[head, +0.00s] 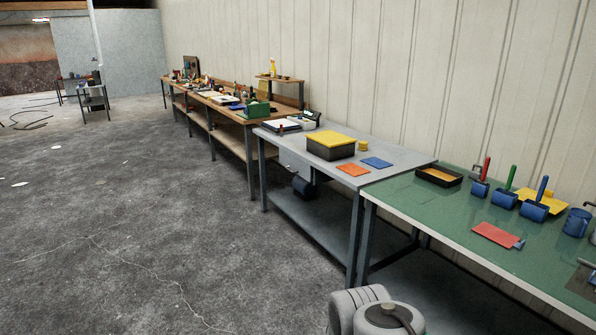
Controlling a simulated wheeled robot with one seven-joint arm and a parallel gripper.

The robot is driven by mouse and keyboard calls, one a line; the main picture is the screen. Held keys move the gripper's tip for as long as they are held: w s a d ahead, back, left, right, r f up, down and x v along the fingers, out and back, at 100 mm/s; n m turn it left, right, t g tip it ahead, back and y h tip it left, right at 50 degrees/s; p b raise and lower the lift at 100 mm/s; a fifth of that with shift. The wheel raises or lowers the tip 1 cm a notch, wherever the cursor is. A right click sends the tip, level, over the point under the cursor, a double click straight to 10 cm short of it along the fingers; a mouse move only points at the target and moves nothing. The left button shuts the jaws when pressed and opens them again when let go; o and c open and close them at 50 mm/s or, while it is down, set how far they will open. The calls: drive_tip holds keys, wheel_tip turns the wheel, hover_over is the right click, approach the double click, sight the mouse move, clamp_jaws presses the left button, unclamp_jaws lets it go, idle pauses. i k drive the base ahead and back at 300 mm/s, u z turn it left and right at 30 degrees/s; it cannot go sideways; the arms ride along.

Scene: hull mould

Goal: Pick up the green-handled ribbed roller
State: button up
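The green-handled roller (505,200) stands on the green-topped table (430,208) at the right, its green handle pointing up and its head blue. Ribs on it are too small to make out. It is in the middle of a row, between a red-handled roller (480,188) on its left and a blue-handled roller (535,211) on its right. My gripper is not in view. Rounded grey parts at the bottom, apparently my arm, are well away from the rollers.
A black tray (438,184) with an orange-brown inside, a red flat piece (495,234), a yellow piece (551,202) and a blue mug (576,222) share the table. A grey workbench (390,150) adjoins it. The floor (150,230) left of the benches is mostly clear.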

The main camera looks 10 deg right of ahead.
sight(513, 169)
drive_tip(key=z, duration=0.4)
drive_tip(key=i, duration=1.7)
drive_tip(key=z, duration=1.35)
drive_tip(key=i, duration=1.25)
drive_tip(key=z, duration=0.6)
